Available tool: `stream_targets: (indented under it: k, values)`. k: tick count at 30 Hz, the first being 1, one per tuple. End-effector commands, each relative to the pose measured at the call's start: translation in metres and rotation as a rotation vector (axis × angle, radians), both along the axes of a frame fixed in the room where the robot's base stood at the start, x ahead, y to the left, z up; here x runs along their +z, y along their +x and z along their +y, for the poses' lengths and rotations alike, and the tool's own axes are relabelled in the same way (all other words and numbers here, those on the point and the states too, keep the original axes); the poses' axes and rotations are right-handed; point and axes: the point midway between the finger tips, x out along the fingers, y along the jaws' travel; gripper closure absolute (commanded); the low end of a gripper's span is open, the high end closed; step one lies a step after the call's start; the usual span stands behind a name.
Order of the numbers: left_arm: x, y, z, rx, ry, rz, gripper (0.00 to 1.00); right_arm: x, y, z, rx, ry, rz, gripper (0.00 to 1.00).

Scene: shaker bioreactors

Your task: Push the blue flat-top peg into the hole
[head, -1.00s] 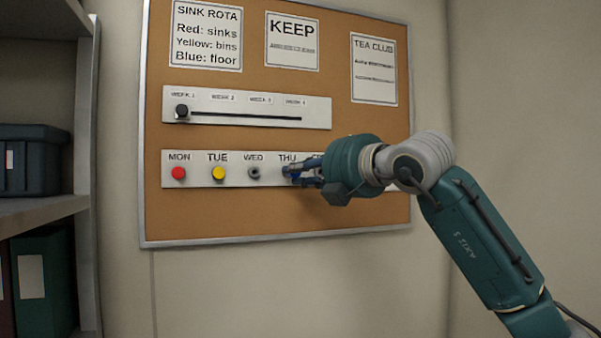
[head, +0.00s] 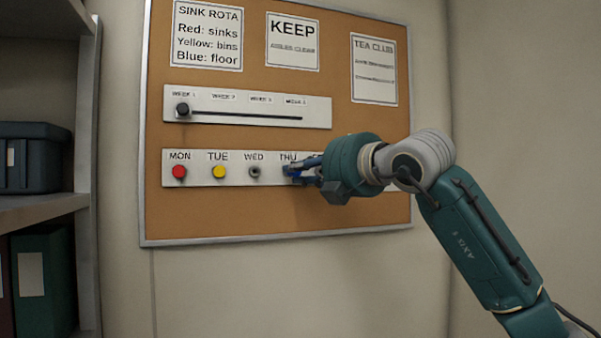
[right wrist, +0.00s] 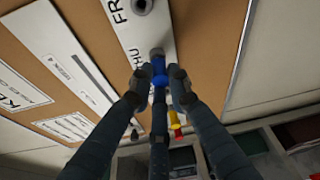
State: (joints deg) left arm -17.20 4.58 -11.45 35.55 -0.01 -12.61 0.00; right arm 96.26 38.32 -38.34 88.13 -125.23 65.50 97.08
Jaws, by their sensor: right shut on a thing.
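The blue flat-top peg (right wrist: 159,74) is between the fingertips of my right gripper (right wrist: 159,79), which is shut on it. In the right wrist view the peg's far end meets the grey THU socket (right wrist: 156,53); how deep it sits cannot be told. In the head view my right gripper (head: 294,172) is at the THU place of the white day strip (head: 236,176), with a bit of blue showing at its fingers. The WED socket (head: 254,172) is an open grey ring, and the FRI socket (right wrist: 142,5) shows in the right wrist view. My left gripper is not in view.
A red peg (head: 179,172) sits at MON and a yellow peg (head: 219,172) at TUE. Above runs a slider strip (head: 320,113) with its black knob (head: 183,109) at WEEK 1. A shelf (head: 45,210) with boxes stands at the left.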

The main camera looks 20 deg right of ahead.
Motion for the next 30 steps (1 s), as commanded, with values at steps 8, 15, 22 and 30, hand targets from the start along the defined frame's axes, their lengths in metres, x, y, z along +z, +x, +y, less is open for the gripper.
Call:
stream_targets:
  k: [8, 15, 22, 30]
  values:
    - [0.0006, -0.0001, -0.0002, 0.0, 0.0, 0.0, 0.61, 0.0003, 0.0026, 0.0001, 0.0, 0.0, 0.0, 1.0]
    - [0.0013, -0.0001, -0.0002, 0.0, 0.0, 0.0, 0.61, 0.0003, 0.0064, 0.0, 0.0, 0.0, -0.001, 1.0]
    - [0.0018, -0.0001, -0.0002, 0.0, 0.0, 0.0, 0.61, 0.0003, 0.0096, 0.0004, 0.0, 0.0, -0.001, 1.0]
    - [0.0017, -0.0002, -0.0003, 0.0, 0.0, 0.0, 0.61, 0.0003, 0.0093, 0.0001, 0.0, 0.0, -0.001, 0.61]
